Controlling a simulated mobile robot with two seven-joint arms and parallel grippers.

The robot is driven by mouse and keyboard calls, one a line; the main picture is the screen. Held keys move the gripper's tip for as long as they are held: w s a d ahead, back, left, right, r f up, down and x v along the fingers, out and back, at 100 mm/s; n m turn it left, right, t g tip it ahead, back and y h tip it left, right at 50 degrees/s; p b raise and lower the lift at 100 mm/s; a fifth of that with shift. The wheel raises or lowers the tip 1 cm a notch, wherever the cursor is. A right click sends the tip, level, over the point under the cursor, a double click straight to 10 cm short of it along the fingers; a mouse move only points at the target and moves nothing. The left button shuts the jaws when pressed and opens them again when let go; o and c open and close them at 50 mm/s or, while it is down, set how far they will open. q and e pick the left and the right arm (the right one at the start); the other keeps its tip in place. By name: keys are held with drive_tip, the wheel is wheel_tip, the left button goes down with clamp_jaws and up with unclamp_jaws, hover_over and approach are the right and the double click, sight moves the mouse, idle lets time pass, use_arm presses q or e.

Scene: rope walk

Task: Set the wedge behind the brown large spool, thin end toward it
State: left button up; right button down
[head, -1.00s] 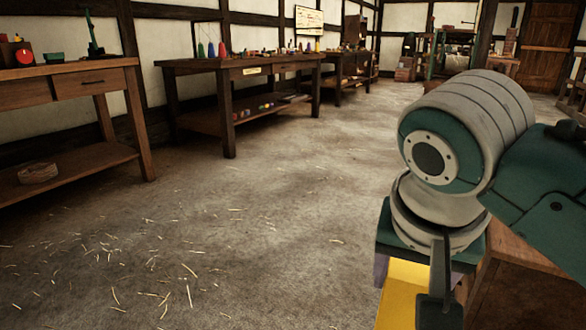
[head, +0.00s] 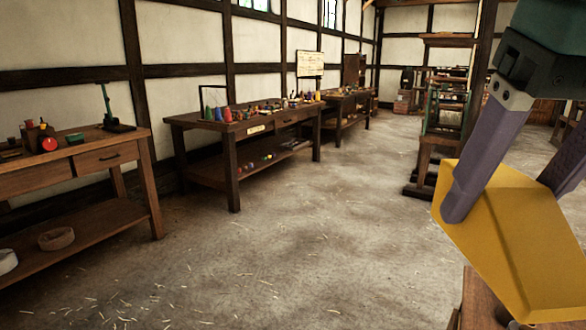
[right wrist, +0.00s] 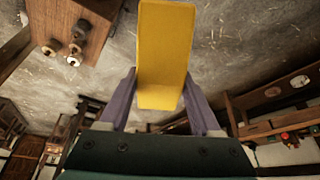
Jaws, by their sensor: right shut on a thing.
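My right gripper (head: 512,203) is at the right of the head view, shut on the yellow wedge (head: 515,240). The wedge is held tilted in the air above the corner of a wooden surface. In the right wrist view the wedge (right wrist: 165,45) stands out between the two purple fingers of the gripper (right wrist: 160,82). I cannot make out a brown large spool for certain in either view. My left gripper is not in view.
A bench (head: 75,165) stands at the left, with a longer bench (head: 248,128) beyond it bearing colourful cones. A wooden surface (head: 480,300) is at the lower right. A wooden piece with several knobs (right wrist: 75,35) shows in the wrist view. The middle floor is clear.

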use_arm(q)
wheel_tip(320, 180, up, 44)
drive_tip(key=p, duration=4.1)
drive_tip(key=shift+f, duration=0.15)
use_arm(e)
wheel_tip(320, 180, up, 45)
drive_tip(key=s+d, duration=0.2)
drive_tip(key=shift+s, duration=0.2)
drive_tip(key=shift+d, duration=0.1)
